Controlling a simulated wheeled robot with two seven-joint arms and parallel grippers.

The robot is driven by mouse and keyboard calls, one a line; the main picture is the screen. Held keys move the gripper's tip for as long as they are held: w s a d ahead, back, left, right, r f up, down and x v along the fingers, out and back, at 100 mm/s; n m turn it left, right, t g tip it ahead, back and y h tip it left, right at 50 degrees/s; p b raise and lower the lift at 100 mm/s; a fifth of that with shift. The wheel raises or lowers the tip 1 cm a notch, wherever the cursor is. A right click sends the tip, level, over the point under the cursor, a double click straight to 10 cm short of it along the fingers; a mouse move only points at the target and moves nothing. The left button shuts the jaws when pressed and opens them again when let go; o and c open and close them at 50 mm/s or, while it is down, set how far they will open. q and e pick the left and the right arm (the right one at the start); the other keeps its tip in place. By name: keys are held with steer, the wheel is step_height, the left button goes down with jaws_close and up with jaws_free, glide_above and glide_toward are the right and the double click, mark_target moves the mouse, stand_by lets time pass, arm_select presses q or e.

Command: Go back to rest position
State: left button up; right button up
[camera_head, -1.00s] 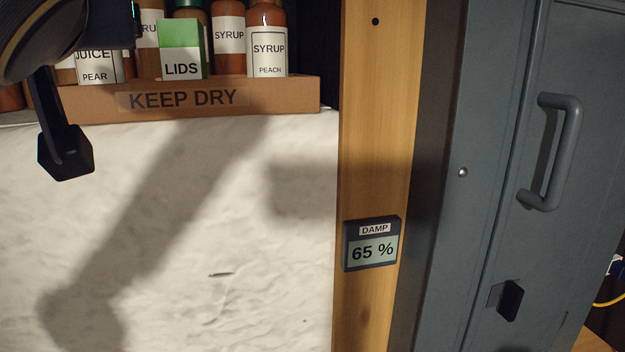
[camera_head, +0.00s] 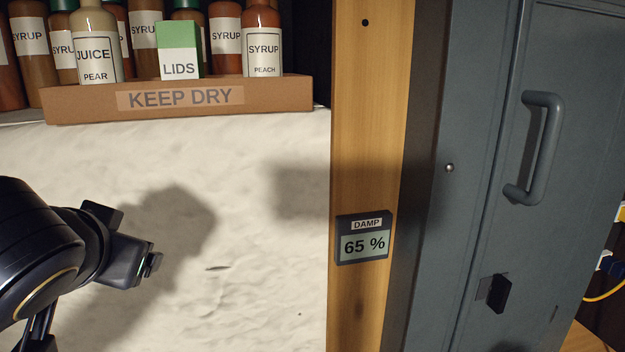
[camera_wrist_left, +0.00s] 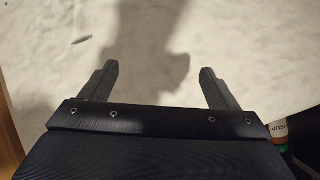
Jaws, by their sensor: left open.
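My left arm (camera_head: 50,250) comes in at the lower left of the head view, in front of the pale wall and below the shelf. My right gripper is in neither view.
A shelf rail marked KEEP DRY (camera_head: 180,97) fronts several bottles and a green-and-white LIDS box (camera_head: 180,52). A wooden post (camera_head: 367,130) carries a damp meter (camera_head: 363,240) reading 65 %. A grey cabinet door (camera_head: 480,200) with a handle (camera_head: 537,150) stands right.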

arm_select(q)
steer(key=s+d+f+n+g+h, duration=0.1)
steer(key=s+f, duration=0.3)
steer(key=f, duration=0.5)
steer(key=s+d+f+n+g+h, duration=0.1)
steer(key=s+f+h, duration=0.3)
steer(key=f, duration=0.6)
steer(key=s+d+f+g+h, duration=0.1)
steer(key=s+f, duration=0.4)
steer(key=f, duration=0.5)
steer(key=shift+d+n+g+h, duration=0.35)
steer(key=shift+g+h, duration=0.45)
steer(key=shift+g, duration=0.3)
